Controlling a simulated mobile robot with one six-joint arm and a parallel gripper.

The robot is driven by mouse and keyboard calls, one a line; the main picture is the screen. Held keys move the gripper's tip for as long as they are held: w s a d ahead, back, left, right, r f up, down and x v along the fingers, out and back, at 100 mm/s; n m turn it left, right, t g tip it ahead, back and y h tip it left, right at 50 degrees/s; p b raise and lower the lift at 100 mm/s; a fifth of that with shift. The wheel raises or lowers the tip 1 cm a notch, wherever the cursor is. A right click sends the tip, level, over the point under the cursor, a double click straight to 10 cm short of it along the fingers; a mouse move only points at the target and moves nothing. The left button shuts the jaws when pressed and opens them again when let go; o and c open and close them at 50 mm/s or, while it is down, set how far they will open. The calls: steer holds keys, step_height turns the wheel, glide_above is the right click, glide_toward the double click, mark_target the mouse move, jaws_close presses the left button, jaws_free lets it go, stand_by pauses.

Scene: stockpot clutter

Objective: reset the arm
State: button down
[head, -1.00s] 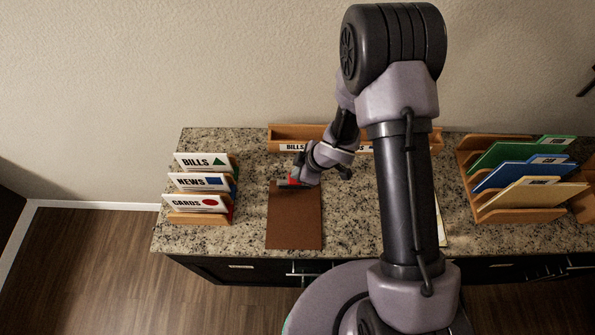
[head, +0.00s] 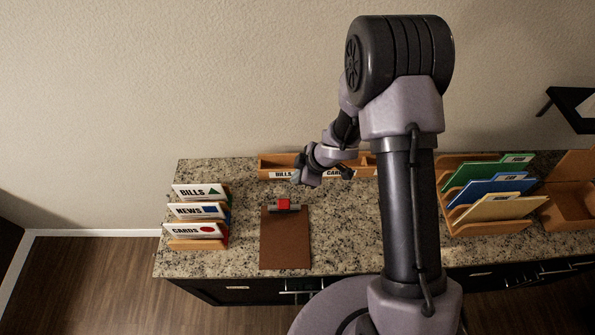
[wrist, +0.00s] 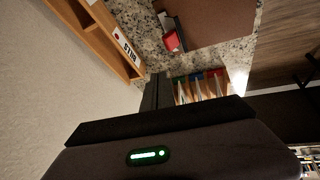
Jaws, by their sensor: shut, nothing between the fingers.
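My gripper (head: 297,178) is shut and empty, held above the counter between the clipboard and the long wooden tray. In the wrist view its dark body fills the lower part, and the closed fingers (wrist: 157,92) point towards the counter. The brown clipboard (head: 285,241) lies flat on the granite counter, with a red block-like piece (head: 283,204) at its metal clip. The red piece also shows in the wrist view (wrist: 171,41), apart from the fingers.
A wooden rack (head: 197,244) with BILLS, NEWS and CARDS cards stands at the left. A long labelled wooden tray (head: 275,161) lies along the wall. A wooden rack (head: 470,230) with green, blue and yellow folders stands at the right. Bare granite (head: 345,225) lies right of the clipboard.

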steer(key=shift+w+f, duration=0.1)
steer(key=shift+w, duration=0.1)
